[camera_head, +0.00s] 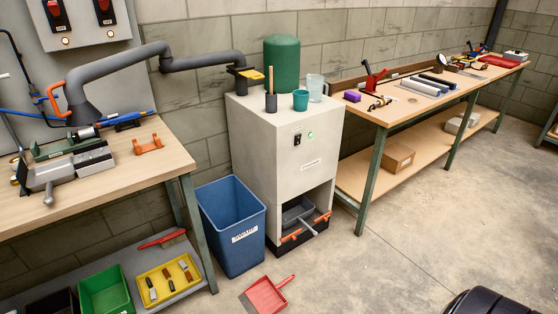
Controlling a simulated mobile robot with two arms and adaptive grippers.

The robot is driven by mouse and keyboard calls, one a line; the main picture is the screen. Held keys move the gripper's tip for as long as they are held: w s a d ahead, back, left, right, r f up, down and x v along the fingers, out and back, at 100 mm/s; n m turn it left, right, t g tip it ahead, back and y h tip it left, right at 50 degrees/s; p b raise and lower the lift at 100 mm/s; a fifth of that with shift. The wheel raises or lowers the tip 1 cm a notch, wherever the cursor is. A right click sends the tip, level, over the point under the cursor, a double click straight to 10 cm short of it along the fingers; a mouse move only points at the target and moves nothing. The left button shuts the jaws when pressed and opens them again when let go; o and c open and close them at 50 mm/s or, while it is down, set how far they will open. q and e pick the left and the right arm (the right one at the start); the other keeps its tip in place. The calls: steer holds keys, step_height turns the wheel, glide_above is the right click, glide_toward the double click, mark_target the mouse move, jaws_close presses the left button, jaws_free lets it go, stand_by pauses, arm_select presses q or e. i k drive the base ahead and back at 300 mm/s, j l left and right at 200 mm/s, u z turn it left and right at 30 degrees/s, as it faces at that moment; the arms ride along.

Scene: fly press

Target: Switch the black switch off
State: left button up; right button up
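A small black switch (297,139) sits on the front face of a white cabinet (270,170), in the upper part. A round green light (310,134) glows just to the right of it. Whether the switch is on or off is too small to tell from its rocker. Two larger switch units with red and black parts, one at the left (56,14) and one to its right (104,11), are on a grey wall panel at the upper left. Neither of my grippers is in view.
A blue bin (232,226) stands left of the cabinet, and a red dustpan (266,296) lies on the floor before it. Workbenches flank the cabinet at left (130,176) and right (365,110). The concrete floor at the right is mostly clear.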

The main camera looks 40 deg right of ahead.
mark_target(298, 141)
steer(key=z, duration=1.3)
steer(key=i+l, duration=0.1)
steer(key=i, duration=0.45)
steer(key=i+l, duration=0.1)
steer(key=i, duration=0.4)
steer(key=i+l+u, duration=0.1)
steer(key=i, duration=0.45)
